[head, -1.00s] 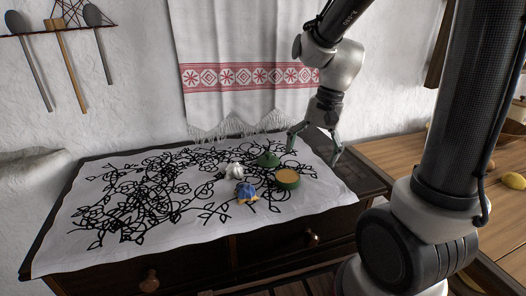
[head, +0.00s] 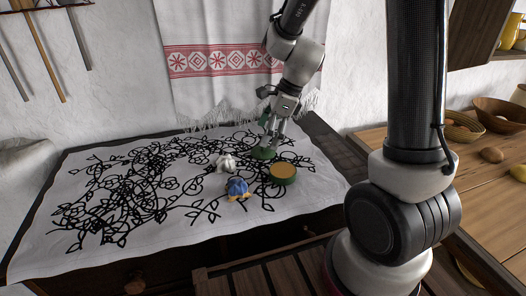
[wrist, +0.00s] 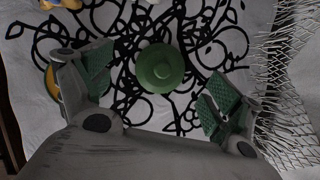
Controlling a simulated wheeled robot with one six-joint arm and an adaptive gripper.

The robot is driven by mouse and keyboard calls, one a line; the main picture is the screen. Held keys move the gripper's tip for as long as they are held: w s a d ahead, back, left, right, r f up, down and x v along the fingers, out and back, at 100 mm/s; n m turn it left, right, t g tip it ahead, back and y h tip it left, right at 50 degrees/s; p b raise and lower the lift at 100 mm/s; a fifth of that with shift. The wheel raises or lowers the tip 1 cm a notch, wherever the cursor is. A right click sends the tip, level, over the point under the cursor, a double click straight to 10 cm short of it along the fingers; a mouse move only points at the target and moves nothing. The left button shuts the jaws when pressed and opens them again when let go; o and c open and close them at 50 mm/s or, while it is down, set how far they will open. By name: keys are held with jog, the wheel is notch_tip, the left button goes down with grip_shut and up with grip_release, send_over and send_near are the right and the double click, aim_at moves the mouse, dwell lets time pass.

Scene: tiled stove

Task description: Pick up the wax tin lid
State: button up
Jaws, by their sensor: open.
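The wax tin lid (head: 263,153) is a round green disc lying on the patterned cloth. In the wrist view the green lid (wrist: 160,68) shows whole, with a small raised centre, ahead of and between the two fingers. My gripper (head: 272,134) hangs just above the lid in the head view; the exact gap is hard to tell. Its fingers with green pads (wrist: 160,88) are spread wide, with nothing between them. The open wax tin (head: 283,173), green with tan wax inside, stands just right of and in front of the lid.
A white garlic-like item (head: 226,162) and a blue and yellow item (head: 237,188) lie left of the tin. The cloth (head: 120,245) covers the dark chest. A fringed towel (head: 190,100) hangs behind. A wooden table (head: 480,195) with baskets stands at the right.

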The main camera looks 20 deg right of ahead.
aim_at(260, 153)
jog(key=x, duration=0.4)
jog(key=shift+w+d+f, duration=0.1)
jog(key=shift+w+f, duration=0.15)
jog(key=c, duration=0.9)
jog(key=shift+r, duration=0.1)
